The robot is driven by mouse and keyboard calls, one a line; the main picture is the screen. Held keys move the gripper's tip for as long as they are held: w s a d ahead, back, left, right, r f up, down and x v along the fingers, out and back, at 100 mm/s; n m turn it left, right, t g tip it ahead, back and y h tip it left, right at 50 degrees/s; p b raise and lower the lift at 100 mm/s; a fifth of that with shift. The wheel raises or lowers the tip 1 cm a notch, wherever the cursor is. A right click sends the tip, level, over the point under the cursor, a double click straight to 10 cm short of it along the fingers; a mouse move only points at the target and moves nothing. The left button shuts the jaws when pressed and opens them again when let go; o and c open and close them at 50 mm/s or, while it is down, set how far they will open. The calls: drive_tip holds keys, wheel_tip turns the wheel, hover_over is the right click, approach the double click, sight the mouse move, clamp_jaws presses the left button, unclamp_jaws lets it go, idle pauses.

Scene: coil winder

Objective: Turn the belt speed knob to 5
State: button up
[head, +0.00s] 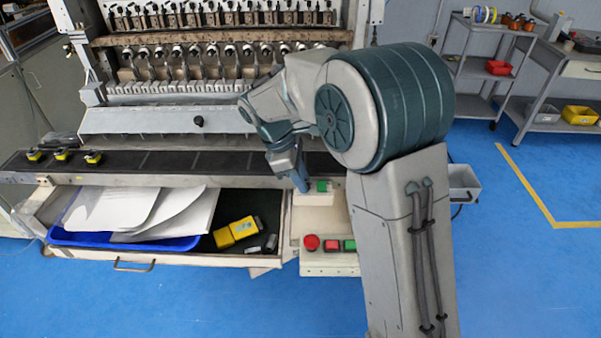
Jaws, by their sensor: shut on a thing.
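My gripper (302,187) points down at a small pale control box (324,199) at the right end of the winder's front. Its fingers are shut on what appears to be the belt speed knob, just left of a green button (322,186) on that box. The knob is hidden by the fingers, so its pointer and scale cannot be read. The dark belt (200,162) runs along the machine's front, to the left of the gripper.
A red stop button (311,242), a red button (333,246) and a green button (350,245) sit on the panel below. Blue floor is clear in front.

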drive_tip(key=shift+m, duration=0.3)
idle(0.4)
drive_tip(key=o, duration=0.7)
